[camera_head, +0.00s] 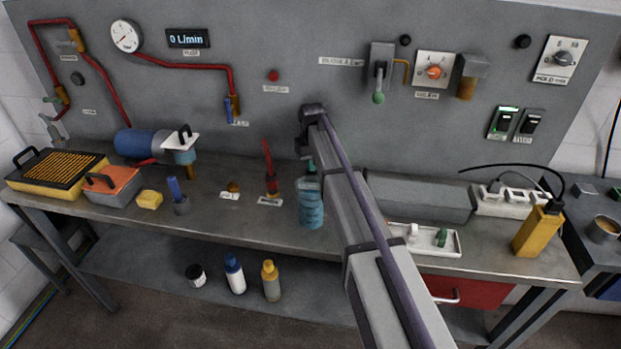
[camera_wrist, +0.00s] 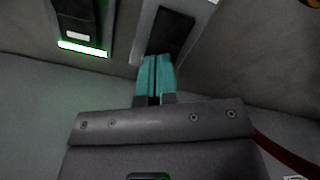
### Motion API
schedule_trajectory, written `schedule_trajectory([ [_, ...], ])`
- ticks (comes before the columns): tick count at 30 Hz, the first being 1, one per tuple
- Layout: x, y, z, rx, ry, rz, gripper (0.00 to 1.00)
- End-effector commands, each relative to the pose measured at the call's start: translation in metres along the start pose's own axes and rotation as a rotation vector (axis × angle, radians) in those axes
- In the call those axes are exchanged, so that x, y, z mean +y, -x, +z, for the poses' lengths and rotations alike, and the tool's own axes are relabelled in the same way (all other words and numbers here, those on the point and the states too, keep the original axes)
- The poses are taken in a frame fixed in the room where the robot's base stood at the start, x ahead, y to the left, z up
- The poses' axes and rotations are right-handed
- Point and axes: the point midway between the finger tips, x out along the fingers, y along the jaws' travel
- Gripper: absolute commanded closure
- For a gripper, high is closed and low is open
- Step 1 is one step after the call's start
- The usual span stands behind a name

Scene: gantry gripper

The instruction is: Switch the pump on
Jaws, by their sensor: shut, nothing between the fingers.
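Two rocker switches sit side by side on the grey panel in the head view: the left switch (camera_head: 503,123) shows green light, the right switch (camera_head: 531,124) is dark. In the wrist view one switch (camera_wrist: 80,22) has a green glowing strip, and a dark switch (camera_wrist: 172,30) is beside it. My gripper (camera_wrist: 154,62) is shut and empty, its teal fingertips over the lower end of the dark switch; I cannot tell if they touch. The fingertips are not clear in the head view. The blue pump (camera_head: 137,143) stands on the bench at left; the flow display (camera_head: 188,39) reads 0 L/min.
My arm crosses the middle of the head view. The bench (camera_head: 255,230) holds a blue bottle (camera_head: 311,210), a white tray (camera_head: 455,251), a power strip (camera_head: 488,206) and a yellow device (camera_head: 532,234) with a black cable. A rotary knob (camera_head: 434,72) and valve lever (camera_head: 379,80) project from the panel.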

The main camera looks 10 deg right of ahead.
Motion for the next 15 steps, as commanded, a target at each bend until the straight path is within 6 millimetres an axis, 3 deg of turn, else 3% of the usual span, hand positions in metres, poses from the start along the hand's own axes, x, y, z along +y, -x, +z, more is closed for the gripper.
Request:
schedule_trajectory([
  [15, -0.0001, -0.0072, 0.0001, 0.000, 0.000, 0.000, 1.00],
])
